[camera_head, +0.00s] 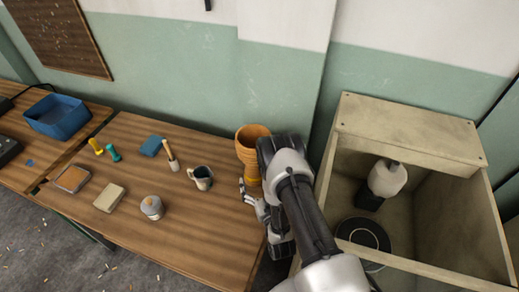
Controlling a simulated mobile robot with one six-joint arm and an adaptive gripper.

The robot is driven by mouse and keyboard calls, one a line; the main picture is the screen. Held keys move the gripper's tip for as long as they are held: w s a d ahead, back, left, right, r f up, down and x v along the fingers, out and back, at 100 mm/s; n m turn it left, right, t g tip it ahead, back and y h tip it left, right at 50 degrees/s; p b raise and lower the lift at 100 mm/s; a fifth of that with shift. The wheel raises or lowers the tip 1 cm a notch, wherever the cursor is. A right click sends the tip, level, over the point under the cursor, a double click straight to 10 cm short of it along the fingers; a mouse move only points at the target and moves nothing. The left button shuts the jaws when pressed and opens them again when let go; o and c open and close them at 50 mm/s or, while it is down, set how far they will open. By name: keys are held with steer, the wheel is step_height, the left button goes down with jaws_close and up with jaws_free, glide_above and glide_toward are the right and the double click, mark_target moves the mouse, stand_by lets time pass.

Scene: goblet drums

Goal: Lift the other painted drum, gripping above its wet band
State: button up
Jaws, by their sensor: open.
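An orange-brown goblet drum (251,141) stands upright at the right end of the wooden table, its open mouth up. Its lower right side is partly hidden by my arm. I cannot make out a wet band on it. My gripper (253,197) is open and empty, low beside the drum's foot on its near side. I cannot tell whether it touches the drum. No second orange drum shows.
An open beige box (407,133) at right holds a white and dark object (386,181) and a black round disc (362,235). A grey cup (202,177), brush (171,156), lidded pot (151,207) and blue tray (58,117) stand left. The table front is clear.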

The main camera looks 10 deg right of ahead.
mark_target(256, 168)
steer(key=shift+w+d+b, duration=0.1)
steer(key=shift+w+b, duration=0.2)
steer(key=shift+w, duration=0.65)
steer(key=w+b, duration=0.1)
steer(key=w, duration=0.1)
steer(key=w+b, duration=0.1)
steer(key=w, duration=0.2)
steer(key=shift+w+f, duration=0.2)
steer(key=shift+w, duration=0.1)
steer(key=c, duration=1.6)
